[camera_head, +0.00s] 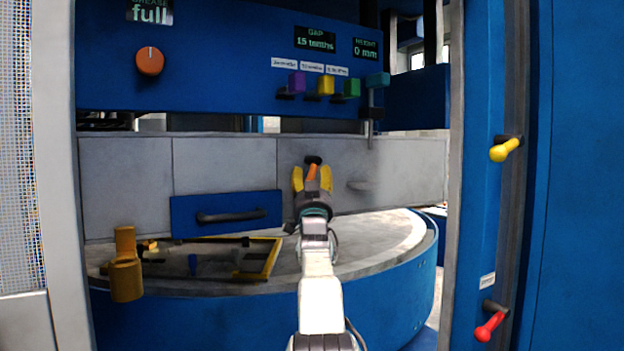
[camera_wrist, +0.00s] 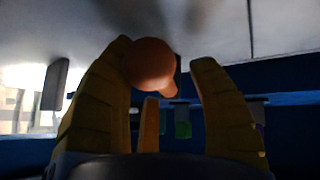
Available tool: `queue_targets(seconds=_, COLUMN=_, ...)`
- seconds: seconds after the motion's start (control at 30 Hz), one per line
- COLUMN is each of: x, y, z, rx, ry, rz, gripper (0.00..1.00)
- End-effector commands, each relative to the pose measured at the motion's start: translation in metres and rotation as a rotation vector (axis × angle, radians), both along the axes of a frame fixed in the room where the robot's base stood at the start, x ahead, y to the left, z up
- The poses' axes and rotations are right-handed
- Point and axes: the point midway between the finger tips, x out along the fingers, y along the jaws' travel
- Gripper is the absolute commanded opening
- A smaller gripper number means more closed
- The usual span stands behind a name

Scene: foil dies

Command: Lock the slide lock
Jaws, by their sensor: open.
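An orange knob or lever on a dark mount (camera_head: 313,160), which seems to be the slide lock (camera_head: 311,173), is on the grey panel in the head view. My gripper (camera_head: 312,179) is open, its yellow fingers on either side of the orange part. In the wrist view the round orange knob (camera_wrist: 149,64) overlaps the left finger of my gripper (camera_wrist: 168,85), with clear space to the right finger. I cannot tell whether the knob touches a finger. Its lower part is partly hidden by my gripper in the head view.
A blue drawer front with a dark handle (camera_head: 230,216) is left of my gripper. A round table (camera_head: 365,240) below carries a yellow frame (camera_head: 272,262) and a yellow post (camera_head: 126,270). Yellow (camera_head: 503,150) and red (camera_head: 488,328) levers are on the right column.

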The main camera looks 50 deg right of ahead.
Motion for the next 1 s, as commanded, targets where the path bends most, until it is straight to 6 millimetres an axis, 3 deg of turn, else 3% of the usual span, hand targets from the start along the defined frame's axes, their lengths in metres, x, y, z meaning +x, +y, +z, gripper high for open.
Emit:
queue_targets(seconds=0.47, x=-0.003, y=0.003, z=-0.004, rx=0.002, ry=0.001, rz=-0.001, gripper=0.54)
queue_targets(seconds=1.0, x=-0.028, y=0.031, z=-0.026, rx=0.003, ry=0.002, rz=0.000, gripper=0.54)
